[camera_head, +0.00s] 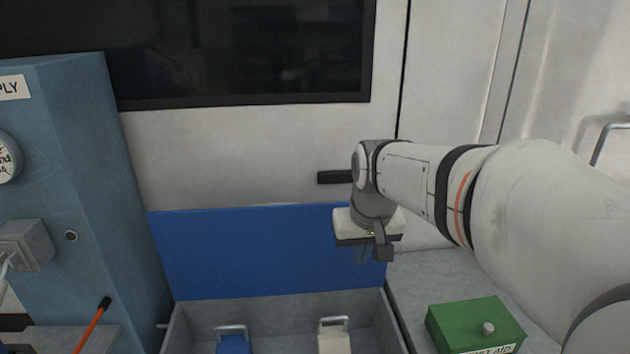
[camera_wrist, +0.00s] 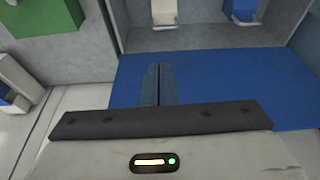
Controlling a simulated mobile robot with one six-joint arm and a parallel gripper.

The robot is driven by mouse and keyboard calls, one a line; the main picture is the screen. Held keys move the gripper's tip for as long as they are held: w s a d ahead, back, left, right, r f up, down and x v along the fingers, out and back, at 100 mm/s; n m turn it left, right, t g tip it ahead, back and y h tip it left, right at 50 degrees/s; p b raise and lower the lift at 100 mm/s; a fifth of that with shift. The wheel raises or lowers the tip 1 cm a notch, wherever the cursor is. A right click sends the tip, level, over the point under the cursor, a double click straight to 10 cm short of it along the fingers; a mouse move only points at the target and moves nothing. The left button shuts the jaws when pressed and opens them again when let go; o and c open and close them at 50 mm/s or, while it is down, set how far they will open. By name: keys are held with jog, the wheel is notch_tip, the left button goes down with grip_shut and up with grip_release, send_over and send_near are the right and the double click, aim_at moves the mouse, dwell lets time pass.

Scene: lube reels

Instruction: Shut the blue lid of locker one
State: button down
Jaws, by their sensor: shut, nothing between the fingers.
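The blue lid (camera_head: 240,255) stands open and upright at the back of a grey locker box (camera_head: 180,325). In the wrist view the lid (camera_wrist: 225,85) fills the middle and right. My gripper (camera_head: 362,256) is in front of the lid's right part, pointing down, with its fingers closed together and empty. In the wrist view the fingers (camera_wrist: 159,70) lie over the lid's blue face near its left side. I cannot tell whether they touch it. No locker number is visible.
Inside the box are a blue handled container (camera_head: 234,342) and a cream one (camera_head: 334,338). A green first aid box (camera_head: 474,326) sits on the grey surface to the right. A blue-grey supply column (camera_head: 90,190) stands left, with an orange-red lever (camera_head: 92,325) near it.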

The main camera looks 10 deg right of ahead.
jog(key=w+d+r+p, duration=0.1)
jog(key=w+r, duration=0.2)
jog(key=w, duration=0.4)
jog(key=w+r+t+p, duration=0.1)
jog(key=w+r, duration=0.3)
jog(key=w, duration=0.3)
jog(key=w+d+r+p, duration=0.1)
jog(key=w+r, duration=0.2)
jog(key=w, duration=0.3)
notch_tip(320, 180, down, 9)
jog(key=p, duration=0.2)
jog(key=shift+w+d+f, duration=0.15)
jog(key=shift+w+f, duration=0.05)
jog(key=shift+s, duration=0.1)
